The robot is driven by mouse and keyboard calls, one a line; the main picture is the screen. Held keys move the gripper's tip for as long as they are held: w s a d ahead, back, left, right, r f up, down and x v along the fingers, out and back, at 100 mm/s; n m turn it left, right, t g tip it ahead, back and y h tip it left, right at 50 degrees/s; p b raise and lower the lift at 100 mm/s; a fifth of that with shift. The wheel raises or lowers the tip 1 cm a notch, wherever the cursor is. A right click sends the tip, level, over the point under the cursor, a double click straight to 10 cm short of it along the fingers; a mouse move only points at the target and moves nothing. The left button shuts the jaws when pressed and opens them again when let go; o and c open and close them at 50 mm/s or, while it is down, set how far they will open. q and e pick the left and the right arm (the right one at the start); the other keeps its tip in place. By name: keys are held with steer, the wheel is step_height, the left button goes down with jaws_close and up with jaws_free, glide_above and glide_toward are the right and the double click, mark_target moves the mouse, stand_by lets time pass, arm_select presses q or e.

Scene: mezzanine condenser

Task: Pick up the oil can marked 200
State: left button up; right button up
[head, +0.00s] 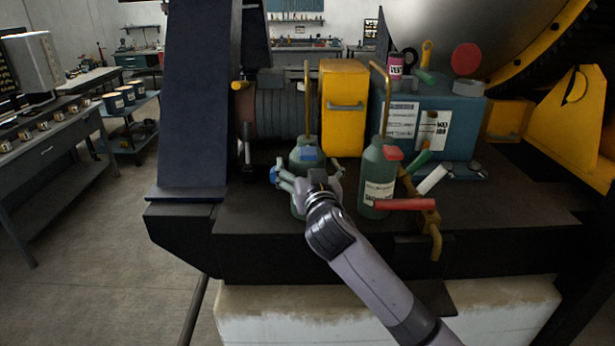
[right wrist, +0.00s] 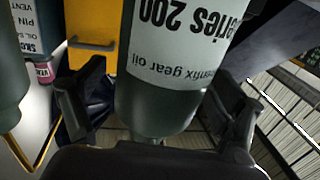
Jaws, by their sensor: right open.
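A green oil can with a blue patch and a brass spout (head: 306,156) stands on the dark bench, partly hidden by my right gripper (head: 309,181). In the right wrist view its pale label (right wrist: 185,45) appears upside down and reads "Series 200" and "gear oil". My right gripper (right wrist: 160,112) is open, with one finger on each side of this can; whether they touch it I cannot tell. A second green can with a red patch (head: 378,172) stands to the right, its label too small to read. My left gripper is not in view.
A yellow box (head: 344,108) and a blue-grey box (head: 452,115) stand behind the cans. A red-handled tool (head: 404,205), a white cylinder (head: 433,179) and a brass fitting (head: 435,243) lie at right. A dark slanted post (head: 195,100) rises at left. The bench front is mostly clear.

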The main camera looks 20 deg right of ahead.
steer(key=shift+w, duration=0.1)
steer(key=c, duration=2)
steer(key=shift+r, duration=0.2)
steer(key=shift+c, duration=0.3)
